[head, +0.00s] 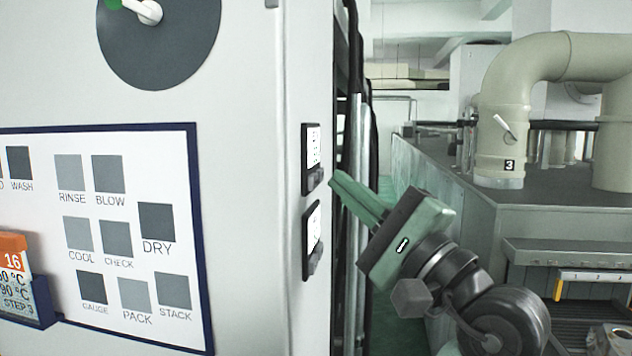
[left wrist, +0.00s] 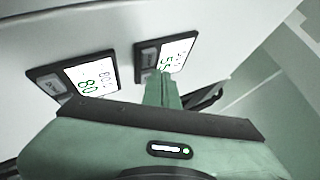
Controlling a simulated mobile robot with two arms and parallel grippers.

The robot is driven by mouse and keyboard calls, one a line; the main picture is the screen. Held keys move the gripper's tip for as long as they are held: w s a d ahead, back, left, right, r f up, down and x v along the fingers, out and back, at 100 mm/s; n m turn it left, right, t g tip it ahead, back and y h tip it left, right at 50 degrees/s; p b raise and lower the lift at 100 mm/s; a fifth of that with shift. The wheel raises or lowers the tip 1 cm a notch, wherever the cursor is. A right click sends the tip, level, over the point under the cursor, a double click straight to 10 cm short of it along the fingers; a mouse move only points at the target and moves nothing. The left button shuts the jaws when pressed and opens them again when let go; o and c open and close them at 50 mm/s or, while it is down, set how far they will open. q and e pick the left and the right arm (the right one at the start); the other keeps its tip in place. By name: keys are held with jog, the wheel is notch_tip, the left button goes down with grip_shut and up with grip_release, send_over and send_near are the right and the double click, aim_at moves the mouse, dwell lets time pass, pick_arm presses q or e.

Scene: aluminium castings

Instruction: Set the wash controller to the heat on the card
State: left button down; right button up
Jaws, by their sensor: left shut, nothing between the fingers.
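Two small black controllers with white displays are on the cabinet's side: an upper one (head: 313,146) and a lower one (head: 312,232). In the left wrist view, the left controller (left wrist: 88,76) reads 80 in green with a second 80-like line. The right controller (left wrist: 180,50) shows digits like 55, partly hidden by my fingers. Which is the wash controller I cannot tell. My left gripper (head: 333,182) is shut and empty, its tips at the upper controller's lower edge; contact is unclear. A card (head: 14,280) with an orange top reads 16, 90 °C and STEP 3, cut by the frame edge.
The white cabinet (head: 245,150) carries a blue-framed board (head: 140,235) of labelled grey squares, including WASH and DRY, and a dark round dial (head: 170,45). Dark vertical hoses run behind the cabinet edge. A grey machine with a large beige pipe (head: 500,110) marked 3 stands right.

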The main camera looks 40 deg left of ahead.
dwell(0.7)
pick_arm(q)
jog(key=shift+s+a, duration=0.2)
jog(key=shift+a, duration=0.2)
jog(key=shift+s+a, duration=0.25)
jog(key=shift+a, duration=0.05)
dwell(0.9)
jog(key=shift+w+d+b, duration=0.35)
jog(key=shift+w+d, duration=0.05)
jog(key=shift+d, duration=0.25)
jog(key=shift+w+d, duration=0.1)
jog(key=w+d, duration=0.1)
jog(key=d, duration=0.1)
jog(key=w+d, duration=0.1)
jog(key=d, duration=0.1)
jog(key=shift+w, duration=0.2)
dwell(0.9)
